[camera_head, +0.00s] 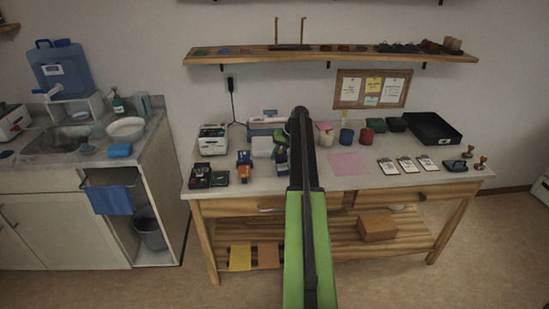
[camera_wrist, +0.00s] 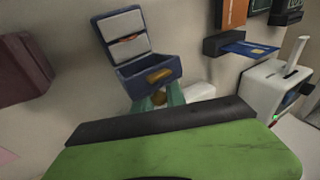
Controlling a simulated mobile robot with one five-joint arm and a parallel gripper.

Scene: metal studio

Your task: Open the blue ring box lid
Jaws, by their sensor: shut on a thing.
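The blue ring box (camera_wrist: 148,68) is in the upper middle of the wrist view. It stands open: pale lined panels (camera_wrist: 127,45) show in its upper part, and a dark blue hollow part with a gold tab lies nearer to me. The exact contact is hard to see. In the head view my arm covers the gripper and much of that spot.
On the workbench, a card reader-like device with a blue card (camera_wrist: 250,48) and a white machine (camera_wrist: 275,88) stand right of the box in the wrist view. A dark red object (camera_wrist: 22,68) is at left. A black tray (camera_head: 432,129) lies at the bench's right.

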